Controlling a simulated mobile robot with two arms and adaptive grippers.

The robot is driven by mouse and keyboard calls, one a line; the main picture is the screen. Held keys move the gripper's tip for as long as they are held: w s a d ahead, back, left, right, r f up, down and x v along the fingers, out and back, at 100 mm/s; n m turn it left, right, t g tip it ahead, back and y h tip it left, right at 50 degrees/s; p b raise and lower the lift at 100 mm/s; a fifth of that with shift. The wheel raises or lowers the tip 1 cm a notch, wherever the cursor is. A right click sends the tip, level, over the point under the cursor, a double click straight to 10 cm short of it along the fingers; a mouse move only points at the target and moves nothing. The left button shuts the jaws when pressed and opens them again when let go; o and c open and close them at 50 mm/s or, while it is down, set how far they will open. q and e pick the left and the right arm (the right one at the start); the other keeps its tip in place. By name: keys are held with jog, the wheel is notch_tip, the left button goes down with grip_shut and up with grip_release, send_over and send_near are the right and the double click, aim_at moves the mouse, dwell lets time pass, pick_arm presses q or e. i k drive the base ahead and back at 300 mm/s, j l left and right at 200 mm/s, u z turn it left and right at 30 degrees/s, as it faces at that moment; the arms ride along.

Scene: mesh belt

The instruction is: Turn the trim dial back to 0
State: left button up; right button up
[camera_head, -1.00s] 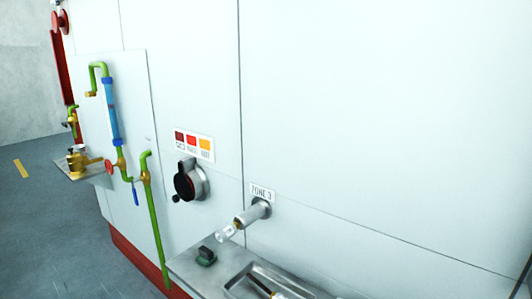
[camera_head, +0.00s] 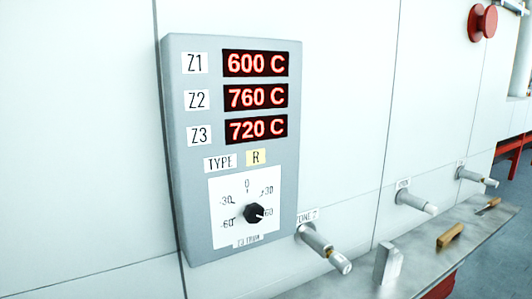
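The trim dial (camera_head: 254,213) is a small black knob on a white scale plate low on the grey control box (camera_head: 235,150). The scale runs from -60 through -30, 0 and 30 to 60, with 0 at the top. A small light mark on the knob's lower right side appears to point at 60. The label below the dial is partly legible and appears to read Z3 TRIM. Red displays above show Z1 600 C, Z2 760 C and Z3 720 C. Neither of my grippers is in view.
A metal shelf (camera_head: 340,285) runs along the wall at lower right, holding a pale block (camera_head: 387,264) and a wooden-handled item (camera_head: 450,235). Capped tubes (camera_head: 325,248) stick out above it. Nothing stands before the dial.

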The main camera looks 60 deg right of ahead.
aim_at(254, 213)
jog(key=z, duration=1.7)
